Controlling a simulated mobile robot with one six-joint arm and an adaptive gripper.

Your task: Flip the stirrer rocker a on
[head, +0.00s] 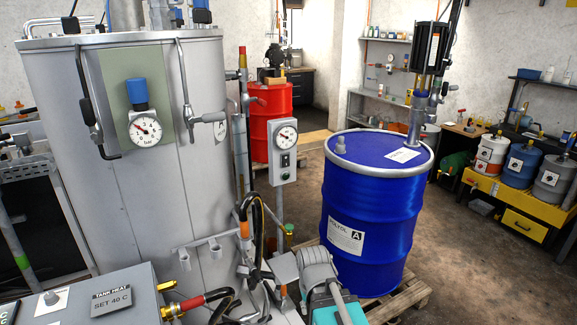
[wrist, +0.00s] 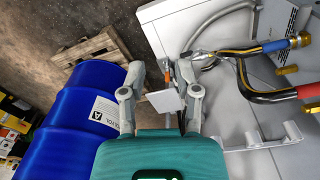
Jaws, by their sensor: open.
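A grey control box (head: 284,152) on a post stands between the tank and the blue drum in the head view. It has a round gauge at the top and a small dark rocker-like switch (head: 285,160) below. I cannot read its label or its position. My gripper (head: 301,264), with a teal body, is low in front of the post, below the box and apart from it. In the wrist view my gripper (wrist: 163,80) has its two grey fingers spread, with a small pale plate (wrist: 165,101) showing between them. I cannot tell whether they touch it.
The blue drum (head: 365,215) stands on a wooden pallet (head: 405,298) at right. The grey tank (head: 150,200) fills the left. Hoses (head: 258,235) and a tank heat panel (head: 110,300) are near my arm. A red drum (head: 270,115) stands behind the control box.

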